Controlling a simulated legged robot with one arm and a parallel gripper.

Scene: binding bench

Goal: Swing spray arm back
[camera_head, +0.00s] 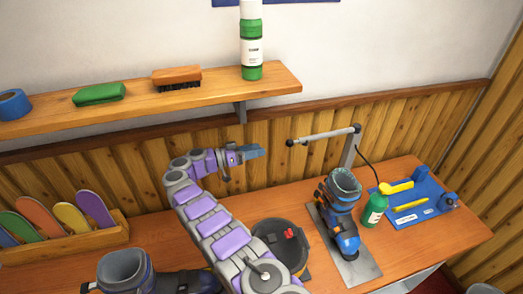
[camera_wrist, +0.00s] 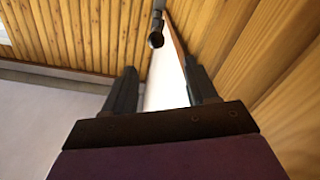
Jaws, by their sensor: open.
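The spray arm (camera_head: 325,135) is a thin grey bar reaching left from the top of an upright post (camera_head: 351,152) at the back of the bench. Its free left end has a dark knob (camera_head: 290,142). In the wrist view the spray arm's dark round end (camera_wrist: 156,38) shows beyond the fingertips, near the top middle. My gripper (camera_head: 260,150) is to the left of that knob at about the same height, apart from it. In the wrist view my gripper (camera_wrist: 160,85) is open, its two dark fingers spread with nothing held between them.
A boot with blue bindings (camera_head: 342,215) stands on a grey plate below the spray arm. A dark round bin (camera_head: 265,236) is left of the plate. A wooden shelf (camera_head: 215,94) hangs above my gripper.

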